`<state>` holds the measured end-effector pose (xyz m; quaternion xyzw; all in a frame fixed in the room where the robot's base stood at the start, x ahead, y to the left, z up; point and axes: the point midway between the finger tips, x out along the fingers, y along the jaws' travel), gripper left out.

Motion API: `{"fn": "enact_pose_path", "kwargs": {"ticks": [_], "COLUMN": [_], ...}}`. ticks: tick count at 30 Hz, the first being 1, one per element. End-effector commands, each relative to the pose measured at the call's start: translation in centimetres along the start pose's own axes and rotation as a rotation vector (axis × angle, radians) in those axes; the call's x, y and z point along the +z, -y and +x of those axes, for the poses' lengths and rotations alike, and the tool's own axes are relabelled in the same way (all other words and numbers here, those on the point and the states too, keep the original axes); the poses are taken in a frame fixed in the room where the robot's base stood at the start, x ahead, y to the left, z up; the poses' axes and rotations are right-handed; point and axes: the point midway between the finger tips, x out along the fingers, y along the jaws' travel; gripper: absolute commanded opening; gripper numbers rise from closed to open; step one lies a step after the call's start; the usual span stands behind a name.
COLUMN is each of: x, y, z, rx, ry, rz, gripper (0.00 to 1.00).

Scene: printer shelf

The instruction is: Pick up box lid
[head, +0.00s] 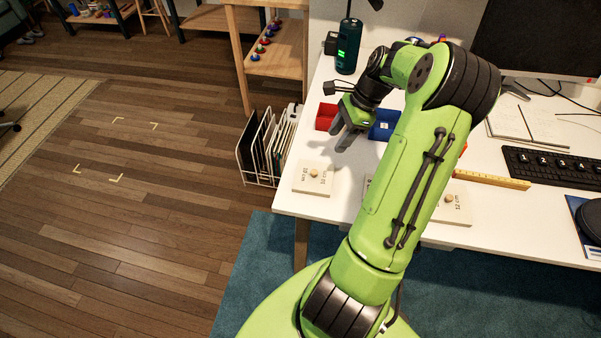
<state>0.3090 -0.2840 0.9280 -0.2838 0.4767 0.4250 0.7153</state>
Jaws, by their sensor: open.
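A flat pale lid (303,184) with a small round wooden knob and a "10 cm" label lies near the left front corner of the white desk. A second pale lid (460,210), marked "12 cm", lies to the right of my arm, partly hidden by it. A pale edge left of my forearm may be another lid, mostly hidden. A red box (323,118) and a blue box (385,125) stand farther back. My gripper (342,141) is open and empty, pointing down above the desk, behind and right of the "10 cm" lid, apart from it.
A yellow ruler (492,178), open notebook (511,122), black keyboard (555,170) and monitor (545,35) occupy the desk's right side. A dark green cylinder (348,50) stands at the back left. A wire file rack (262,150) stands left of the desk. The wooden floor farther left is clear.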

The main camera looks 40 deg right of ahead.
Motion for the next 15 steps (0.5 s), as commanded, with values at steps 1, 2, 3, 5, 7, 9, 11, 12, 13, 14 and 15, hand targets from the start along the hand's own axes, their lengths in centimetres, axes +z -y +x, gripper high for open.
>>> {"fn": "enact_pose_path", "kwargs": {"ticks": [1,2,3,5,7,9,11,12,13,14,15], "x": [-0.1,-0.1,-0.1,-0.1,-0.1,-0.1,0.0,0.0,0.0,0.0,0.1], "y": [-0.1,-0.1,-0.1,-0.1,-0.1,-0.1,-0.1,-0.1,-0.1,-0.1,0.0], "z": [1.9,2.7,3.8,5.3,6.8,7.9,8.4,8.7,8.9,9.2,9.7], "rx": [0.006,0.007,0.006,0.006,0.006,0.005,0.003,0.003,0.003,0.003,0.003], "ry": [0.002,0.002,0.002,0.002,0.001,0.001,0.0,0.0,0.0,-0.001,-0.001], "rz": [-0.002,-0.002,-0.003,-0.004,-0.004,-0.004,-0.004,-0.004,-0.005,-0.005,-0.005], "gripper": [0.52,0.52,0.52,0.52,0.52,0.52,0.52,0.52,0.52,0.52,0.52]}}
